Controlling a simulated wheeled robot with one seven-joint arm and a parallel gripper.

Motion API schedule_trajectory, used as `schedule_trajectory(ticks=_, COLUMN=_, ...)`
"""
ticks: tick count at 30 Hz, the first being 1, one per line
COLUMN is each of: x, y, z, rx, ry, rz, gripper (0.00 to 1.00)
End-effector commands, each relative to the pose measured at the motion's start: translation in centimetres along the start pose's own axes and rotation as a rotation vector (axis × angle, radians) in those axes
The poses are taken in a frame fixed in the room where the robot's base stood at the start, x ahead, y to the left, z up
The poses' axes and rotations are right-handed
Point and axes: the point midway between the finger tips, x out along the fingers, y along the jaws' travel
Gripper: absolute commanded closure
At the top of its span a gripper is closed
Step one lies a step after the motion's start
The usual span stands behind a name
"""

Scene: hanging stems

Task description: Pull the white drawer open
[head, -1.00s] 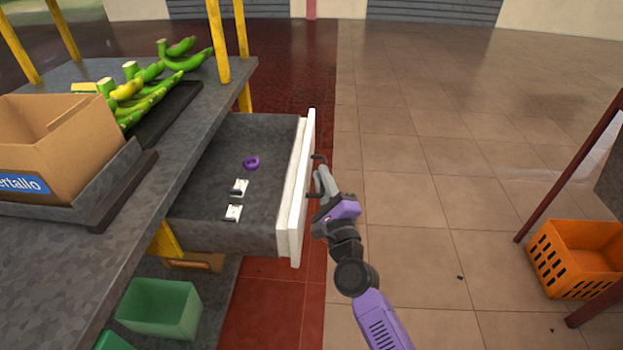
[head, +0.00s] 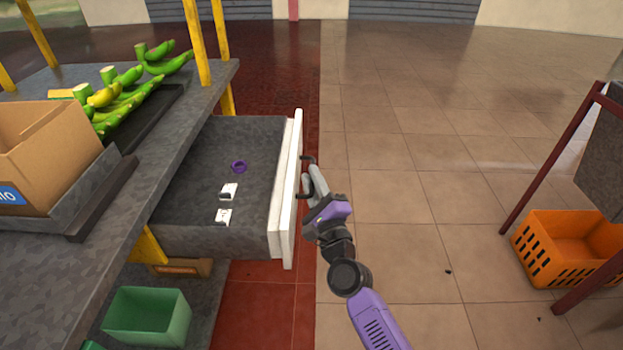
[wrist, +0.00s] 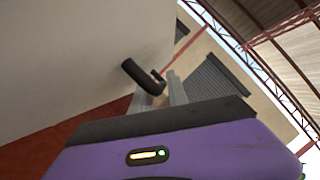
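The white drawer front (head: 291,190) stands well out from under the grey counter, and the dark grey drawer interior shows. A dark bar handle (head: 306,178) is on its outer face. My gripper (head: 313,180) is at this handle, on the right side of the drawer front. In the wrist view the black handle (wrist: 140,77) passes between my two grey fingers (wrist: 160,95), which look closed around it. The white front (wrist: 80,60) fills the left of that view. The exact finger contact is partly hidden.
The drawer holds a purple ring (head: 239,166) and two small white items (head: 228,191). The grey counter (head: 120,225) bears a cardboard box (head: 50,160) and green bananas (head: 125,92). A green bin (head: 147,317) is below.

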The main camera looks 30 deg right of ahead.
Motion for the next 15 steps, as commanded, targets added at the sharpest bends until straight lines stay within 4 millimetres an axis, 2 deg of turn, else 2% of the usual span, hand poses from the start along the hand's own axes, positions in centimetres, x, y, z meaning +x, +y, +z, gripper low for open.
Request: schedule_trajectory(ticks=15, x=-6.8, y=0.1, z=0.0, rx=-0.001, ry=0.000, rz=0.003, gripper=0.80)
